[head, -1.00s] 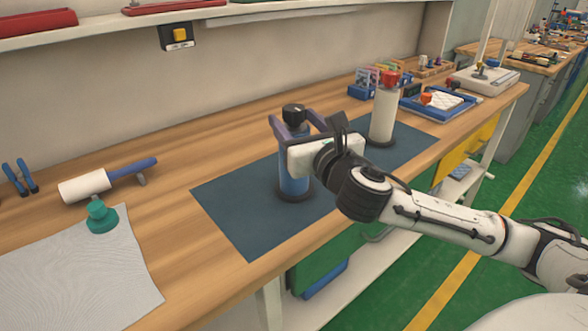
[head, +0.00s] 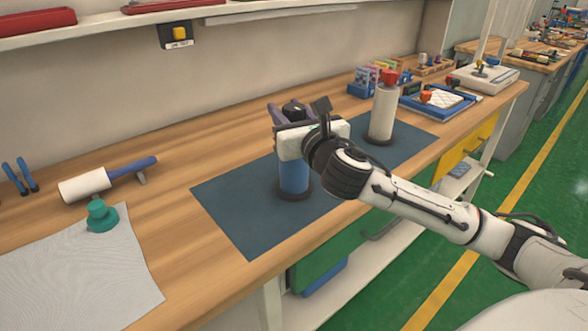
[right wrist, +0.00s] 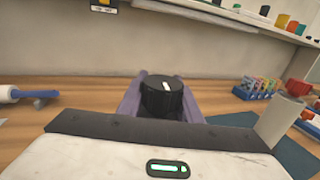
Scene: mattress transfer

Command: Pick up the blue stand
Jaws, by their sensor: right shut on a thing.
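The blue stand (head: 294,178) is upright on the dark mat (head: 235,210), with a round dark base and a black knob on top. My right gripper (head: 291,112) is at its upper end, with a purple finger on either side of the knob, shut on the stand. In the right wrist view the black knob (right wrist: 162,95) shows between the two fingers. The gripper's white body hides the upper part of the stand in the head view. My left gripper is in neither view.
A white stand with a red top (head: 382,112) stands on the same mat to the right. A white-and-blue roller (head: 85,185), a teal knob (head: 101,215) and a grey sheet (head: 75,275) lie to the left. A blue tray (head: 438,103) is at the back right.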

